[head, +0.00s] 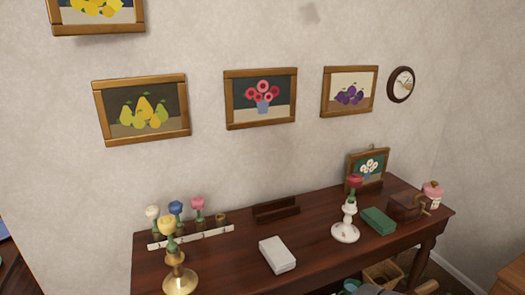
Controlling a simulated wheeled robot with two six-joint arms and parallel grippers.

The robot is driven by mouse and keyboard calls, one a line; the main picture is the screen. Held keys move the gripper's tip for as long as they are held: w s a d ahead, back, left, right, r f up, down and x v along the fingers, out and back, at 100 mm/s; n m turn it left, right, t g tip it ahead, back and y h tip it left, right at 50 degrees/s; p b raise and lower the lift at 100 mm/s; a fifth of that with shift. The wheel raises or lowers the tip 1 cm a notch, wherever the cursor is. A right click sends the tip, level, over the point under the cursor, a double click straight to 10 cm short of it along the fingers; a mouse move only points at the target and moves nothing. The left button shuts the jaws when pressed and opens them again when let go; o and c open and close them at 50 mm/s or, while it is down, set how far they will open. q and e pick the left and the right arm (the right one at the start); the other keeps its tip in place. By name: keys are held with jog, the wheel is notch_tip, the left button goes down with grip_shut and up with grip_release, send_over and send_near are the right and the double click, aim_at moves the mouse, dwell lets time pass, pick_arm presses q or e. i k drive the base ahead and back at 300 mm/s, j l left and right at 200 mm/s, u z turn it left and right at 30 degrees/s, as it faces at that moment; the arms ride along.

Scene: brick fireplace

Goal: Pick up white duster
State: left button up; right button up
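I cannot surely pick out a white duster. A white rectangular block (277,255) lies on the front middle of the dark wooden table (220,270); I cannot tell if it is the duster. Neither of my grippers is in view.
On the table stand a brass holder (179,276) with a yellow flower, a white holder (345,232) with a red flower, a green box (378,220) and a white strip (190,238) below several flowers. A wicker basket (384,272) sits below. Framed pictures hang behind.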

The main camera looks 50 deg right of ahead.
aim_at(277, 254)
jog(key=z, duration=1.8)
